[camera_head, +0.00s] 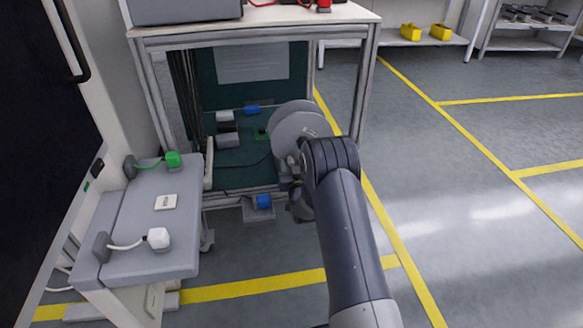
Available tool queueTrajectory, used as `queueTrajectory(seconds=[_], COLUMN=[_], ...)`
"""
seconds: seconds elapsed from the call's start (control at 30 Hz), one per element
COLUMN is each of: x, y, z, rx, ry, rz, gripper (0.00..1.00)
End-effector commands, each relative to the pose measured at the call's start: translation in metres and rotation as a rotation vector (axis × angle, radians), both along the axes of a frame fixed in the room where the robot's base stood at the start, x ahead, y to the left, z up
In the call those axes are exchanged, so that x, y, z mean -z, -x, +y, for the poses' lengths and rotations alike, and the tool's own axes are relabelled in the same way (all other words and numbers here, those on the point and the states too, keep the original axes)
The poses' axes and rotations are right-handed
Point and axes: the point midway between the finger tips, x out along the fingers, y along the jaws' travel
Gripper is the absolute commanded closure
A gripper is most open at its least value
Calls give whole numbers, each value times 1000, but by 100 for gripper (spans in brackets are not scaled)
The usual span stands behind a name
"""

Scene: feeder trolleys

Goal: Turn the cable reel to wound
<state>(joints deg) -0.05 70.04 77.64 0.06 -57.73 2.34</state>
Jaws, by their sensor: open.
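The cable reel (292,130) has pale grey round discs and sits at the right side of the trolley's dark green panel. My gripper (288,172) is at the lower left edge of the reel, at the end of my dark arm. The arm covers part of the reel's lower right. The gripper is open, its fingers small and partly hidden by the wrist. I cannot tell whether it touches the reel. A dark cable (245,164) runs across the panel towards the reel.
The trolley frame (358,95) stands around the panel. A blue connector (263,201) sits on a low bracket below. A grey shelf (140,225) with green (173,159) and white (158,238) plugs is at left. Open floor with yellow lines lies to the right.

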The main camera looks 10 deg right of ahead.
Motion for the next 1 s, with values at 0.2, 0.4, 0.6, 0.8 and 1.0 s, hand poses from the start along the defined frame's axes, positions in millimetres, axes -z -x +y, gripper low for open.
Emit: queueTrajectory(seconds=[0.2,0.4,0.6,0.8,1.0], x=[0,0,0,0,0], y=[-2,-2,-2,-2,-2], z=[0,0,0,0,0], rx=[0,0,0,0,0], ry=[0,0,0,0,0], rz=[1,1,1,1,1], gripper=[57,66,82,99,100])
